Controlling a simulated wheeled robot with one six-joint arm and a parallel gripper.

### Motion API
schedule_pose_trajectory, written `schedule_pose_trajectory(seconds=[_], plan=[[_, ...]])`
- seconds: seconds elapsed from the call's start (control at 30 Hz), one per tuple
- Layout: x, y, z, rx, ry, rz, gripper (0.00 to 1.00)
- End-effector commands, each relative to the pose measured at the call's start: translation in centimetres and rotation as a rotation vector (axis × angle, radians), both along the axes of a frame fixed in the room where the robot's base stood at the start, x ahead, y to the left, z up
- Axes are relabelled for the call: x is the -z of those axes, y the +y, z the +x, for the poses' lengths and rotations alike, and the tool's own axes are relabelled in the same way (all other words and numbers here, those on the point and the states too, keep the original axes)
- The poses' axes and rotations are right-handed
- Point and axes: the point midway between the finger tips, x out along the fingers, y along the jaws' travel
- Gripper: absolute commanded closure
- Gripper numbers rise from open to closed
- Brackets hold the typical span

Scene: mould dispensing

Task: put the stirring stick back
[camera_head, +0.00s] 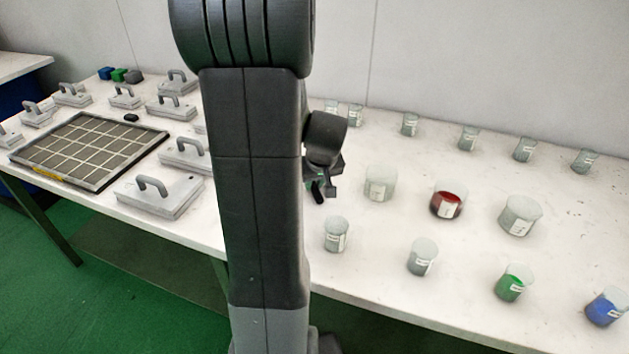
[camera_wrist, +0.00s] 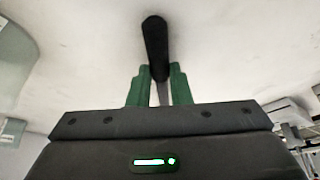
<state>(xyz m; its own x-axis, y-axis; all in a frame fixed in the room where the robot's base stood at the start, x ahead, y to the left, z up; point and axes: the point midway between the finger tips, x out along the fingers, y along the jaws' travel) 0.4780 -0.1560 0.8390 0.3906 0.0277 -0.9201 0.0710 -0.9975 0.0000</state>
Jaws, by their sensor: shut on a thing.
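My gripper (camera_wrist: 158,75) has its green fingers shut on the stirring stick (camera_wrist: 155,40). In the wrist view the stick shows as a dark rounded handle pointing away from me, with a narrow grey part between the fingers. In the head view my gripper (camera_head: 321,182) is just right of my arm, over the white table, left of a large clear beaker (camera_head: 380,184). The stick can hardly be told apart there. I cannot tell whether it touches the table, and no stand for it can be made out.
A beaker with red content (camera_head: 446,203) and another large beaker (camera_head: 520,216) stand to the right. Small beakers line the back and front, including green (camera_head: 510,286) and blue (camera_head: 604,308) ones. Left are a gridded tray (camera_head: 88,180) and several handled blocks (camera_head: 160,195). My arm hides the middle.

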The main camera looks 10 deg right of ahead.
Motion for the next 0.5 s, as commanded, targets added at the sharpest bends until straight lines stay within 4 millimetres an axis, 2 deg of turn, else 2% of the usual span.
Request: schedule_pose_trajectory(seconds=[0.47, 0.5], plan=[[0.03, 0.00, 0.00, 0.000, 0.000, 0.000, 1.00], [0.03, 0.00, 0.00, 0.000, 0.000, 0.000, 0.74]])
